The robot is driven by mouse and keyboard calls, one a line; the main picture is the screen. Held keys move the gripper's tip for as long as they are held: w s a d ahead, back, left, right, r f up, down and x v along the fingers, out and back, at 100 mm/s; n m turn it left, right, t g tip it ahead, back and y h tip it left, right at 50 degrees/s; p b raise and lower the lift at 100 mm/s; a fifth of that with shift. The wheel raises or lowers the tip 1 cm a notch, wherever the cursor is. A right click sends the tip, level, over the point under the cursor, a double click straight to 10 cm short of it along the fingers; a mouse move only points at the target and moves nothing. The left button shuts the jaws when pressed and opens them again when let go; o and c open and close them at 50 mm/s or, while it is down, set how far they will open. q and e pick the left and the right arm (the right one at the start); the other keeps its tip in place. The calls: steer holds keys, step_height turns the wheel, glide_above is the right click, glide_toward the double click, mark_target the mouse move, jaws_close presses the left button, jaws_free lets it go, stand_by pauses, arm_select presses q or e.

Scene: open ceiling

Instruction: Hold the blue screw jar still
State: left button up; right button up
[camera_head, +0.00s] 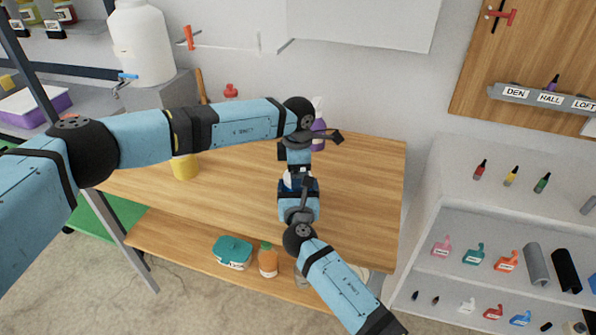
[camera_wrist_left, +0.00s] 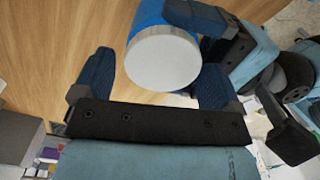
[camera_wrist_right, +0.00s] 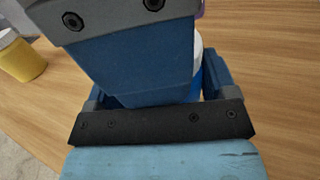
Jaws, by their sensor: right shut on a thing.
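The blue screw jar with a white lid (camera_wrist_left: 164,62) shows in the left wrist view, its lid facing that camera. My right gripper (camera_wrist_right: 150,95) is shut on the jar; its far finger is largely hidden in the right wrist view. A sliver of the jar (camera_wrist_right: 197,82) shows there behind my left gripper. In the head view both grippers meet over the table, the left one (camera_head: 297,172) above, and mostly hide the jar.
The wooden table (camera_head: 365,185) is mostly clear around the grippers. A yellow jar (camera_head: 185,167) stands to the left and a purple bottle (camera_head: 318,135) behind. A teal container (camera_head: 232,252) and an orange bottle (camera_head: 268,260) sit on the lower shelf. A white shelf unit stands right.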

arm_select(q)
steer(key=shift+s+d, duration=0.1)
steer(key=shift+s, duration=0.1)
arm_select(e)
steer(key=shift+d, duration=0.15)
arm_select(q)
steer(key=shift+r, duration=0.1)
steer(key=shift+r, duration=0.35)
arm_select(e)
steer(key=shift+w, duration=0.1)
arm_select(q)
step_height(320, 180, up, 11)
steer(key=shift+w+r, duration=0.1)
arm_select(e)
steer(key=o, duration=1.7)
steer(key=shift+c, duration=0.2)
arm_select(q)
steer(key=shift+r, duration=0.25)
arm_select(e)
steer(key=s, duration=1.4)
steer(key=shift+d, duration=0.1)
